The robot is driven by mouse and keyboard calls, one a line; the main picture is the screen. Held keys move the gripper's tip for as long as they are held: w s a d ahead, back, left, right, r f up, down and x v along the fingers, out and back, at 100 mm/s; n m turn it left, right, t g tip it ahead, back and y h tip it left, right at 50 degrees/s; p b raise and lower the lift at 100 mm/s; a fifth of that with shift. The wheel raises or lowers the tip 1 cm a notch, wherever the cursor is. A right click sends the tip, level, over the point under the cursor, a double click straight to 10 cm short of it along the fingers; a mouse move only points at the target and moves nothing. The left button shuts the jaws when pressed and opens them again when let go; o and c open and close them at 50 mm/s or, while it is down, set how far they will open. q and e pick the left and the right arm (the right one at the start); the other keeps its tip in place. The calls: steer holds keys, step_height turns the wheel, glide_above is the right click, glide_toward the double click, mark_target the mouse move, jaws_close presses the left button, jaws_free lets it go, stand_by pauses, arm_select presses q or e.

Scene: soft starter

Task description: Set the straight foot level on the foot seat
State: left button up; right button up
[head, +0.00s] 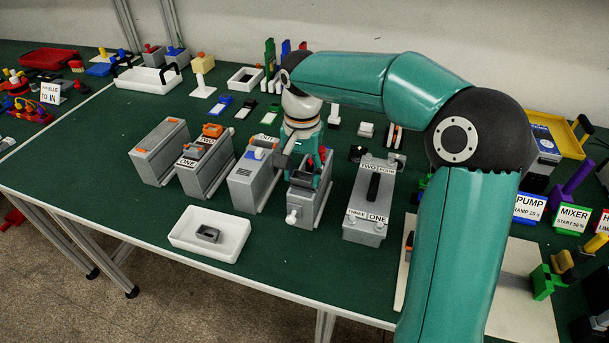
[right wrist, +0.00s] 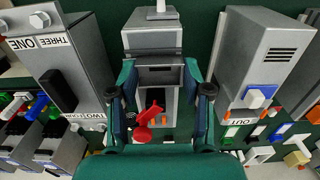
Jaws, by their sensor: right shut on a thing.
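My right gripper (head: 305,172) is low over the grey unit (head: 303,212) with a white knob on its front. In the right wrist view its two fingers (right wrist: 158,78) are shut on a grey slotted piece (right wrist: 158,70), which looks like the straight foot. This piece is over the unit's top; I cannot tell whether it touches it or is level. The foot seat is not clearly seen; the fingers and held piece cover much of that area. A red lever (right wrist: 146,118) shows just behind the piece. My left gripper is not in view.
A white tray (head: 180,240) at the front holds another small grey piece (head: 208,233). Grey units stand close on both sides: one with a blue-white switch (head: 250,185) to the left, one with a black handle (head: 368,205) to the right. Green table is clear at front left.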

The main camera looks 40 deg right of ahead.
mark_target(303, 176)
steer(key=shift+f, duration=0.2)
steer(key=o, duration=1.1)
steer(key=o, duration=0.4)
steer(key=shift+o, duration=0.2)
steer(key=shift+r, duration=0.1)
steer(key=shift+r+p, duration=3.15)
steer(key=shift+r, duration=0.35)
steer(key=shift+s, duration=0.1)
